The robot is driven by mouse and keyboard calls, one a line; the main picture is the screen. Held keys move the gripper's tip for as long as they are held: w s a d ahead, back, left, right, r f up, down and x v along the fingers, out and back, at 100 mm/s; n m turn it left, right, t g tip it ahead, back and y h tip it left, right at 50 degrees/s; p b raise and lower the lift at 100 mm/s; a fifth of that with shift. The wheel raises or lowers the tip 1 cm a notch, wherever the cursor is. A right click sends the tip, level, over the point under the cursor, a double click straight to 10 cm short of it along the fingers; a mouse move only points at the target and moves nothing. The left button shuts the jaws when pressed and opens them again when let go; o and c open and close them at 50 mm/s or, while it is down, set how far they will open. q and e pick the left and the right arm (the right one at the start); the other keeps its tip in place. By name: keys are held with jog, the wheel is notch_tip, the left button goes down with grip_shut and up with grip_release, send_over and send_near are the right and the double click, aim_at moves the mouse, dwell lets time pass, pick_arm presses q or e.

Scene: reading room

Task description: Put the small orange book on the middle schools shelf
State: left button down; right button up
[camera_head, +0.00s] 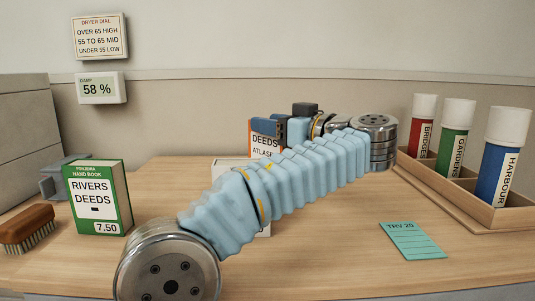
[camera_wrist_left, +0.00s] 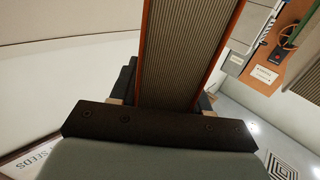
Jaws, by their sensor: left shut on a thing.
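The orange book (camera_head: 263,143) shows behind my left arm in the head view, with a white cover panel reading "DEEDS ATLAS". My left gripper (camera_head: 268,127) is shut on it near its top edge. In the left wrist view the orange-edged book (camera_wrist_left: 185,50) stands out from between the dark jaws (camera_wrist_left: 158,98), its grey-brown page edges facing the camera. My arm hides the book's lower part, so I cannot tell whether it touches the table. No shelf marked for schools can be made out. My right gripper is out of view.
A green book (camera_head: 98,197) stands at left beside a brush (camera_head: 27,229) and a grey metal piece (camera_head: 55,182). A wooden rack (camera_head: 480,220) with red, green and blue tubes stands at right. A teal slip (camera_head: 412,241) lies in front. A pale block (camera_head: 230,164) is partly behind my arm.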

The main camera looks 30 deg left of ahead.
aim_at(268, 145)
pick_arm(q)
jog(key=f, duration=0.2)
jog(key=a+f+b, duration=0.1)
jog(key=f, duration=0.1)
jog(key=shift+w+a, duration=0.15)
jog(key=shift+f, duration=0.25)
jog(key=shift+f, duration=0.15)
jog(key=c, duration=0.5)
grip_release()
